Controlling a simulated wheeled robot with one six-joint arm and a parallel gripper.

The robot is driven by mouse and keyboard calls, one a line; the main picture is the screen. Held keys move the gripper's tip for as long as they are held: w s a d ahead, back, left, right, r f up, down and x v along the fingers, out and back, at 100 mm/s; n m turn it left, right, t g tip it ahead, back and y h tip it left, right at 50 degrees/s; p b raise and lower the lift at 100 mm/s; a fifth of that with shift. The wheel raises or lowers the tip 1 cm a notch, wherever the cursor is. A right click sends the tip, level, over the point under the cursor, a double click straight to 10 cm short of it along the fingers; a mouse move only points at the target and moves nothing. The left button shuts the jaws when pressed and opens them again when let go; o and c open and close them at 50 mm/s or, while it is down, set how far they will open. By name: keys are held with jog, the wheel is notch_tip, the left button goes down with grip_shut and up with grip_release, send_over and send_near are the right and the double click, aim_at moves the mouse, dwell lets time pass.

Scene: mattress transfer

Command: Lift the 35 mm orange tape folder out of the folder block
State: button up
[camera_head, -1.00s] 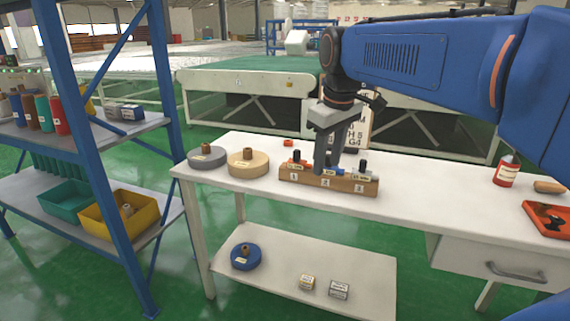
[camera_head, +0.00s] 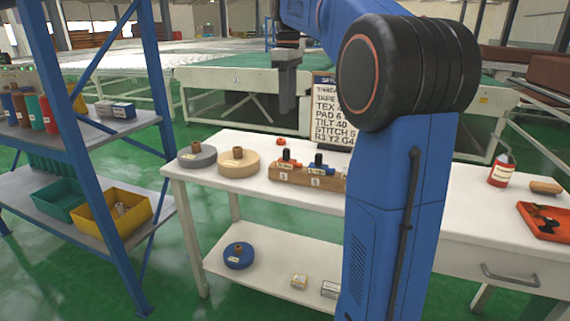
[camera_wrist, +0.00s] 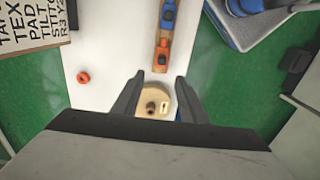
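The wooden folder block (camera_head: 300,182) stands on the white table; my arm hides its right end in the head view. The orange tape folder (camera_head: 290,162) sits in the block's left slot, and a blue folder (camera_head: 319,168) sits beside it. In the wrist view, the orange folder (camera_wrist: 162,58) and blue folder (camera_wrist: 168,14) show on the block (camera_wrist: 158,76). My gripper (camera_head: 287,108) is raised above the table's back side, clear of the block. In the wrist view, my gripper (camera_wrist: 159,88) has its fingers apart with nothing held. The folder width labels are too small to read.
A grey roll (camera_head: 197,157) and a beige roll (camera_head: 239,165) lie left of the block. A small orange ring (camera_head: 281,142) lies behind it. A sign (camera_head: 330,118) stands at the back. A bottle (camera_head: 502,170) and an orange tray (camera_head: 546,222) are at the right.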

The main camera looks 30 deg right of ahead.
send_near(288, 149)
jog(key=f, duration=0.5)
jog(key=shift+w+d+f, duration=0.1)
jog(key=shift+w+f, duration=0.15)
jog(key=shift+s+f, duration=0.15)
jog(key=shift+f, duration=1.15)
jog(key=shift+s+f, duration=0.1)
jog(key=shift+f, duration=1.2)
grip_shut()
notch_tip(288, 149, up, 10)
jog(key=shift+r, duration=0.1)
